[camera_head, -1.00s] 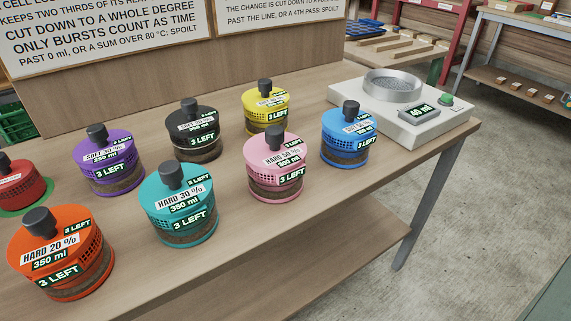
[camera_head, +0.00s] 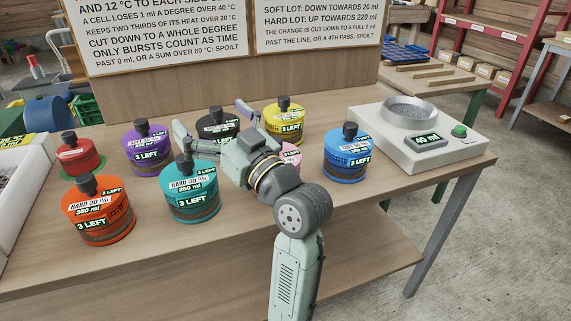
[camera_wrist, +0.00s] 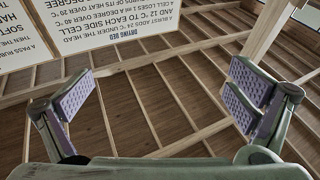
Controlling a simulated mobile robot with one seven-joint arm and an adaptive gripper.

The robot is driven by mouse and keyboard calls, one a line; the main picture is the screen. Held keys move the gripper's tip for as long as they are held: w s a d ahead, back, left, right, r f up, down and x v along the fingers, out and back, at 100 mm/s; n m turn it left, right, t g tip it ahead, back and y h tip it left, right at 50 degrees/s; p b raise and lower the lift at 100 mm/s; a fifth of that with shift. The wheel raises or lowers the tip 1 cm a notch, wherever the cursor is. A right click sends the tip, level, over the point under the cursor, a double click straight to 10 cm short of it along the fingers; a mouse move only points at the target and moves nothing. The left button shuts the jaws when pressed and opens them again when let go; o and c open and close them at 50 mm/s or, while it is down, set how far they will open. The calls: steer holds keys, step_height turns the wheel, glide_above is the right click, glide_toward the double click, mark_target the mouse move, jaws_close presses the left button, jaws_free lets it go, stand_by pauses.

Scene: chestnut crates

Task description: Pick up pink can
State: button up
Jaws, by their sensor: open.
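The pink can (camera_head: 291,153) stands on the wooden table, mostly hidden behind my arm in the head view; only part of its lid and upper side shows. My gripper (camera_head: 208,118) is raised above the table, in front of and up from the cans, with its fingers spread towards the back left. It is open and empty. In the wrist view its two purple-padded fingers (camera_wrist: 163,98) are wide apart, with signs and a slatted wooden surface beyond and no can between them.
Teal (camera_head: 192,193), orange (camera_head: 97,212), red (camera_head: 77,158), purple (camera_head: 146,150), black (camera_head: 216,128), yellow (camera_head: 285,122) and blue (camera_head: 347,156) cans stand around. A scale-like device (camera_head: 440,150) reading 40 ml sits right. A sign board (camera_head: 240,85) stands behind.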

mark_target(289, 153)
steer(key=d+f, duration=0.2)
steer(key=d, duration=0.2)
steer(key=d+f+h, duration=0.1)
steer(key=d+f, duration=0.1)
steer(key=d, duration=0.2)
steer(key=s+d+f+m+g+h+p, duration=0.1)
steer(key=d+f, duration=0.1)
steer(key=d, duration=0.2)
steer(key=shift+s+d, duration=0.1)
steer(key=shift+d, duration=0.2)
steer(key=s+d+f+g+h, duration=0.1)
steer(key=s+d+f, duration=0.2)
steer(key=d, duration=0.2)
steer(key=p+x, duration=0.1)
steer(key=x, duration=0.2)
steer(key=p+x, duration=0.1)
steer(key=x, duration=0.2)
steer(key=f+p+x, duration=0.1)
steer(key=x, duration=0.2)
steer(key=shift+w+a+f, duration=0.1)
steer(key=shift+w+a, duration=0.2)
steer(key=shift+p, duration=0.3)
steer(key=c, duration=1.4)
